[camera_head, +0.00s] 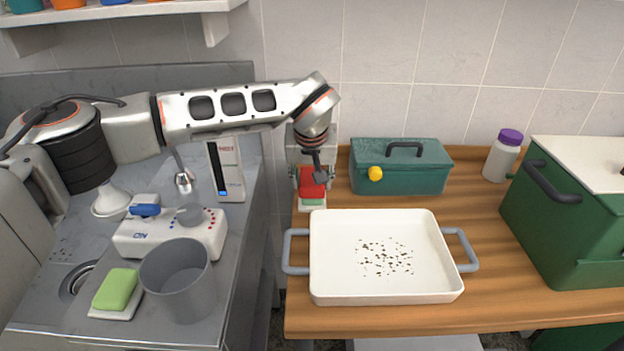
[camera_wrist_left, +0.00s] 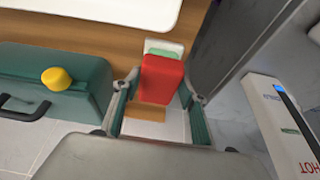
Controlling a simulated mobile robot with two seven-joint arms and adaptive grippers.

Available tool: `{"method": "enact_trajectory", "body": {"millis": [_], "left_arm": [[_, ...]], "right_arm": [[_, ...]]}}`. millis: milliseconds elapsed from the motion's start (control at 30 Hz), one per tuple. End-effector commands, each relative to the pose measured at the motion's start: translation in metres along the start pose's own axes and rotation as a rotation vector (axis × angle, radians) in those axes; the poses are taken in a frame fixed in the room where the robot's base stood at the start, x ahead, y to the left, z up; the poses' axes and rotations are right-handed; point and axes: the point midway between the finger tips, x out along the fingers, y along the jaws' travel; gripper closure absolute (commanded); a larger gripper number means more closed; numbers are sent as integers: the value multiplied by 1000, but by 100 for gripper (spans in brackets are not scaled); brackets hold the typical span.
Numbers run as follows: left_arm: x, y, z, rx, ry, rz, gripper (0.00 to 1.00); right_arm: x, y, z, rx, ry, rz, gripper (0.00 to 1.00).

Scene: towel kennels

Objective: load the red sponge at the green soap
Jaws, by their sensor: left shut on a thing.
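The red sponge (camera_head: 313,188) is a red block between the fingers of my left gripper (camera_head: 312,178), at the left end of the wooden counter. In the left wrist view, the red sponge (camera_wrist_left: 161,78) sits between the two fingers of my left gripper (camera_wrist_left: 163,88), which is shut on it. A pale green piece with a white edge (camera_head: 312,203) shows just below the sponge; it also shows in the wrist view (camera_wrist_left: 165,48). I cannot tell if they touch. A green soap-like block (camera_head: 117,287) lies on a white dish on the grey counter. My right gripper is not in view.
A white tray (camera_head: 330,284) with dark specks and grey handles is right of the gripper. A teal toolbox (camera_head: 420,175) with a yellow knob stands behind it. A grey cup (camera_head: 180,280) and white switch box (camera_head: 165,235) crowd the left counter. A gap separates the counters.

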Motion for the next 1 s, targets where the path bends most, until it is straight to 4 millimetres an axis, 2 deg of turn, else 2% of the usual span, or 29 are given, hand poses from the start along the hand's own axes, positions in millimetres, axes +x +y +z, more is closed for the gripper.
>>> {"method": "enact_trajectory", "body": {"millis": [1000], "left_arm": [[8,0,3,0,0,0,75]], "right_arm": [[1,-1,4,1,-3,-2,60]]}}
